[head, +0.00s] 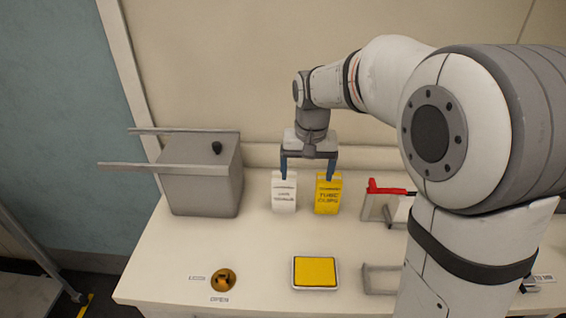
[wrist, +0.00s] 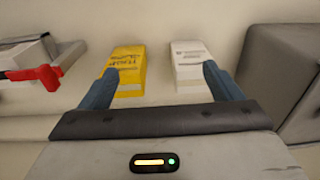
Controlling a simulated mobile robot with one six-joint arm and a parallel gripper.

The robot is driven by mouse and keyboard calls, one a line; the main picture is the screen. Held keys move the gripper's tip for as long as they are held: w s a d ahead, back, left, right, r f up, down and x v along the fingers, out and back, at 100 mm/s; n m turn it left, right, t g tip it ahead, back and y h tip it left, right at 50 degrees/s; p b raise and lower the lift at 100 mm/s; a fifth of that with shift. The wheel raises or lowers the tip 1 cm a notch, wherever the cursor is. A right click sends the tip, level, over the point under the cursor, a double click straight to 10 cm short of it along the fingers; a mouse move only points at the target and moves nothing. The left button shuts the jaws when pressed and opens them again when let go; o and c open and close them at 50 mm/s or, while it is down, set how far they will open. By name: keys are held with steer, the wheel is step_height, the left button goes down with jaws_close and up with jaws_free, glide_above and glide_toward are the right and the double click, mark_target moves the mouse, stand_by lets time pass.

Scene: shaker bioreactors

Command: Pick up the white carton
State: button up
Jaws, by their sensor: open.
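The white carton (head: 284,194) stands upright on the bench, to the left of a yellow carton (head: 327,195). In the wrist view the white carton (wrist: 190,62) is right of centre, close to the right finger, and the yellow carton (wrist: 129,68) is left of centre. My gripper (head: 308,176) is open, with its blue fingers pointing down. One fingertip is over or in front of the white carton's top and the other is by the yellow carton's top. The space between the fingers is empty. I cannot tell whether the fingers touch either carton.
A grey box (head: 200,178) with two rails stands to the left. A red-handled device (head: 385,190) stands right of the yellow carton. The bench between is clear.

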steer(key=p, duration=0.1)
glide_above(284, 183)
steer(key=w, duration=0.2)
steer(key=shift+a+f+g, duration=0.15)
steer(key=shift+f+g, duration=0.15)
steer(key=shift+f, duration=0.35)
steer(key=shift+a+f, duration=0.1)
steer(key=shift+f, duration=0.2)
steer(key=f, duration=0.2)
steer(key=f+p, duration=0.1)
steer(key=f, duration=0.4)
steer(key=shift+w+d+f+p, duration=0.15)
steer(key=shift+d+p, duration=0.1)
steer(key=shift+p, duration=0.1)
steer(key=c, duration=1.1)
steer(key=shift+c, duration=0.2)
